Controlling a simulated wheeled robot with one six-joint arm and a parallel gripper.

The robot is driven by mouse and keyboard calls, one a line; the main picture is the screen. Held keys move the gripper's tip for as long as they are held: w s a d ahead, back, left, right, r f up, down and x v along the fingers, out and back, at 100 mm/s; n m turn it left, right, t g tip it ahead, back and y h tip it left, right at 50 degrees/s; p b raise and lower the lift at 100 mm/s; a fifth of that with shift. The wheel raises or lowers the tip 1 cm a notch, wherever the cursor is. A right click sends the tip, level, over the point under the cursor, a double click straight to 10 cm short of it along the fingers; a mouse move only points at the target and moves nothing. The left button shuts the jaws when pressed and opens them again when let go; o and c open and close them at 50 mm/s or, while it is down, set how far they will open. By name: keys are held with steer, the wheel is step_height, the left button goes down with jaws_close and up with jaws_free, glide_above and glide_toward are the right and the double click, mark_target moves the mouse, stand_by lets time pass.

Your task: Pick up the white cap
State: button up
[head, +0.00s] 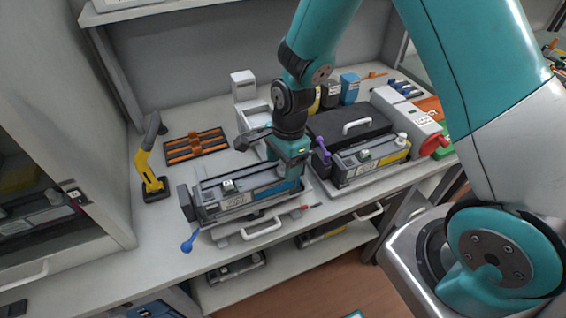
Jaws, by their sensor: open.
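A small white cap-like piece (402,138) stands at the right end of the yellow-marked toner cartridge (372,163); at this size I cannot be sure it is the white cap. Smaller white-and-green pieces sit on the cartridge tops, one on the left cartridge (228,186) and one on the right cartridge (365,155). My gripper (283,172) points down at the right end of the left, blue-marked cartridge (250,196). It is open. Its fingertips partly overlap the cartridge in view, so I cannot tell if they touch it. No white cap shows between them.
Both cartridges rest in cradles on the white bench (160,225). A black lidded case (350,127) stands behind the right cartridge. A red knob (434,144) projects at right. A blue-ended lever (190,243) overhangs the front.

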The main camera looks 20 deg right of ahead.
steer(key=c, duration=1.1)
steer(key=shift+o, duration=0.2)
steer(key=shift+r, duration=0.15)
step_height(320, 180, up, 19)
steer(key=b, duration=0.3)
step_height(320, 180, down, 12)
steer(key=p, duration=0.3)
steer(key=shift+r+p, duration=0.1)
steer(key=shift+p, duration=0.3)
step_height(320, 180, down, 6)
steer(key=b, duration=0.5)
steer(key=shift+r, duration=0.25)
